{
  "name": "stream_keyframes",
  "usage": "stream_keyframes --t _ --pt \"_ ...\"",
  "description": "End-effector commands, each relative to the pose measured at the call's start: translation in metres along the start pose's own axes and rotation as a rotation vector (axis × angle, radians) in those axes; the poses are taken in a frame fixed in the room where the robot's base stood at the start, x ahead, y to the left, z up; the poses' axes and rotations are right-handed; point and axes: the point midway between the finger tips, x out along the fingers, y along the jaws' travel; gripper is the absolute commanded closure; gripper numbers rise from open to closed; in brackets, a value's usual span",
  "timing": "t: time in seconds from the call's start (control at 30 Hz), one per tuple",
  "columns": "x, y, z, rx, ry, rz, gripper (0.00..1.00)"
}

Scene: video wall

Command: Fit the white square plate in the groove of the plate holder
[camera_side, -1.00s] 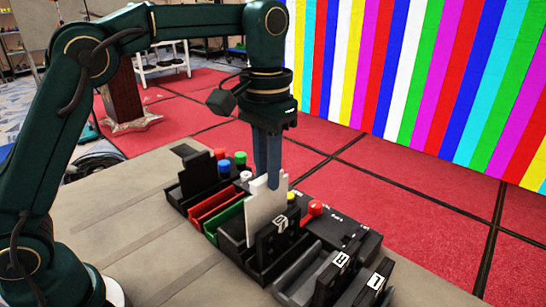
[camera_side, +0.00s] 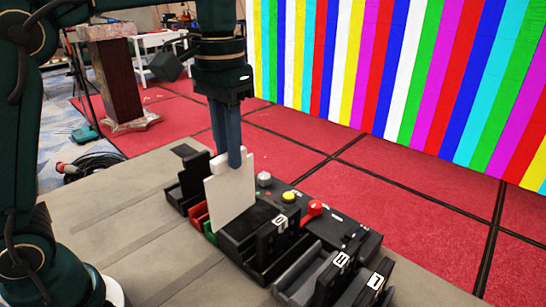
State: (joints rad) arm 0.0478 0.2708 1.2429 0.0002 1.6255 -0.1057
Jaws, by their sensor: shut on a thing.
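My gripper (camera_side: 236,155) points down with its blue-grey fingers closed on the top edge of the white square plate (camera_side: 230,198). The plate hangs slightly tilted in the picture, its broad face towards the camera. It is in front of the black plate holder (camera_side: 240,262), which has a row of slots. The plate's lower edge overlaps the red slot (camera_side: 199,215) and the green slot (camera_side: 210,232) in this view. I cannot tell whether that edge is above the slots or inside one. The plate hides part of the holder behind it.
Black labelled blocks stand upright at the front right, one of them (camera_side: 278,232) close to the plate. The grey table (camera_side: 130,215) is clear at left.

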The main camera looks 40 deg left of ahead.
Motion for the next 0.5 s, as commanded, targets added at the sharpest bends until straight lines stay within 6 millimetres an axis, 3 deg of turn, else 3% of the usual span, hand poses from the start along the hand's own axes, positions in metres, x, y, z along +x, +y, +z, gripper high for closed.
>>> stream_keyframes --t 0.1,0.23,0.5 --pt "0.007 -0.027 0.008 -0.047 -0.011 -0.001 1.00" --pt "0.018 -0.046 0.017 -0.044 -0.014 0.000 1.00" --pt "0.035 -0.055 0.022 0.048 -0.006 0.000 1.00"
